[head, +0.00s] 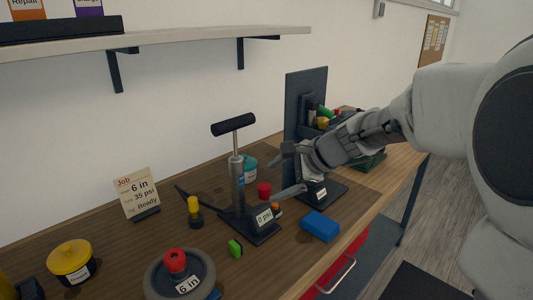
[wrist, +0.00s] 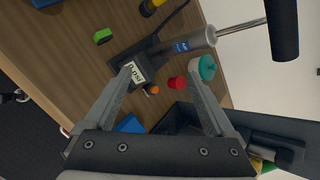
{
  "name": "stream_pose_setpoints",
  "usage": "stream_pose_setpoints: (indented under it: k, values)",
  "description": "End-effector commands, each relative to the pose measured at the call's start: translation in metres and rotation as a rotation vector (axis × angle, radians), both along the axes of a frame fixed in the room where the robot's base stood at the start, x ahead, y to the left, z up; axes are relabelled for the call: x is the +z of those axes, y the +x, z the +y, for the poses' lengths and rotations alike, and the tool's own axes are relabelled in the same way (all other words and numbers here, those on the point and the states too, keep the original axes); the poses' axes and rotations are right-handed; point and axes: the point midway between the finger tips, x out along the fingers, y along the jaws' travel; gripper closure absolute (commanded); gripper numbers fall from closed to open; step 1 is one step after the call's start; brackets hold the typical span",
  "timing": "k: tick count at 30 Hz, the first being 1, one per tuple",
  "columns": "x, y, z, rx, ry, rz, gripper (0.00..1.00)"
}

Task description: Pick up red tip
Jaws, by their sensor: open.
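A small red piece (head: 264,190), which may be the red tip, stands on the wooden bench just right of the pump. It also shows in the wrist view (wrist: 177,82), between the fingers and nearer the right one. Another red piece (head: 175,260) sits on top of the grey wheel marked "6 in" at the front. I cannot tell for sure which one is the tip. My gripper (head: 277,178) is open and empty, above the bench beside the pump. In the wrist view its fingers (wrist: 160,74) are spread wide, with the red piece beyond them, not touched.
The upright pump (head: 238,185) with its black handle stands close on the left. A teal-lidded jar (wrist: 206,68) is beside the red piece. A small orange piece (head: 276,207), a blue block (head: 320,226) and a green block (head: 235,247) lie nearby.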

Motion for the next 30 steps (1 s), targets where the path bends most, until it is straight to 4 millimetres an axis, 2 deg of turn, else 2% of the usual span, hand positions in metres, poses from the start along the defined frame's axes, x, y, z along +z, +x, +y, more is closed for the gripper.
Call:
stream_pose_setpoints:
  k: [1,6,13,16,21,30]
  values:
    - [-0.017,0.018,0.002,-0.056,0.061,0.038,0.10]
    - [-0.053,0.072,0.003,-0.257,0.274,0.159,0.10]
    - [-0.105,0.133,-0.002,-0.498,0.526,0.310,0.10]
    - [-0.120,0.149,-0.006,-0.569,0.600,0.354,0.10]
    - [-0.134,0.163,-0.008,-0.630,0.665,0.393,0.10]
    - [-0.151,0.184,0.010,-0.637,0.672,0.398,0.10]
